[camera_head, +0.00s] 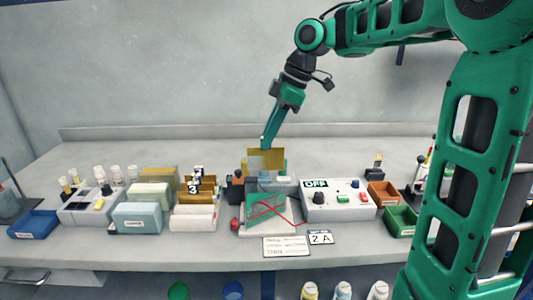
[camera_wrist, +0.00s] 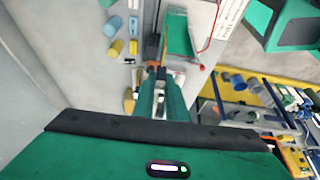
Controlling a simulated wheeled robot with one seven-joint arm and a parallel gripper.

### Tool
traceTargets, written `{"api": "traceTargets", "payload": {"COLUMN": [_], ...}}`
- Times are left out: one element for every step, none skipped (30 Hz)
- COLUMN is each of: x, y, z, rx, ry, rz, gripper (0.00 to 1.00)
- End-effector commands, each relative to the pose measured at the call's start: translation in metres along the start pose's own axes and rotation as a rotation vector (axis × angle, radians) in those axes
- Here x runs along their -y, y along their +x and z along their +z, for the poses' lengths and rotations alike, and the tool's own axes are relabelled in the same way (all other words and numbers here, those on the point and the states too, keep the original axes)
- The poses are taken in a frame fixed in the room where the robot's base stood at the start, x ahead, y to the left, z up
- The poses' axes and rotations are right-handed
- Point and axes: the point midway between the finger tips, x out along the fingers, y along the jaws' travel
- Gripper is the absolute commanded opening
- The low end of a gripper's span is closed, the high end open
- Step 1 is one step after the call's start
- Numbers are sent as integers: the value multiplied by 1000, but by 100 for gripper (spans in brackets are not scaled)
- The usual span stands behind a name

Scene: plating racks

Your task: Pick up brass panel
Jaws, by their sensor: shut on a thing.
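A brass panel (camera_head: 259,162) stands upright at the middle of the bench in the head view, with a greyish patch on its face. My gripper (camera_head: 266,146) comes down from above and is shut on its top edge. In the wrist view my gripper's green fingers (camera_wrist: 158,74) point away from the camera. The panel is nearly edge-on there and hard to make out. I cannot tell whether the panel's lower edge is clear of what lies behind the green frame.
A green frame with a red wire (camera_head: 265,211) stands just in front of the panel. A white control box marked OFF (camera_head: 338,200) is to the right. A rack marked 3 (camera_head: 196,215) with brass-coloured panels stands to the left. The back of the bench is clear.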

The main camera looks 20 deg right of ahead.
Motion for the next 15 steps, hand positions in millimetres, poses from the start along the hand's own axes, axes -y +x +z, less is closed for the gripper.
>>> {"api": "traceTargets", "payload": {"x": [-1, 0, 1, 2, 2, 3, 4, 5, 5, 6, 6, 8, 8, 8, 9], "y": [-8, -9, -12, -14, -17, -20, -23, -26, -29, -32, -35, -38, -40, -42, -45], "z": [2, 10, 18, 24, 30, 38, 44, 51, 60, 66, 73, 80, 86, 92, 99], "rx": [1, 1, 1, 0, 0, 1, 1, 1, 1, 1, 1, 0, 0, 1, 1], "ry": [2, 6, 7, 5, 6, 7, 6, 6, 6, 6, 6, 4, 5, 6, 4], "rz": [3, 2, 2, 2, 2, 2, 1, 1, 2, 1, 2, 2, 2, 2, 1], "gripper": [0, 0, 0, 0, 0, 0, 0, 0, 0, 0, 0, 0, 0, 0, 0]}}
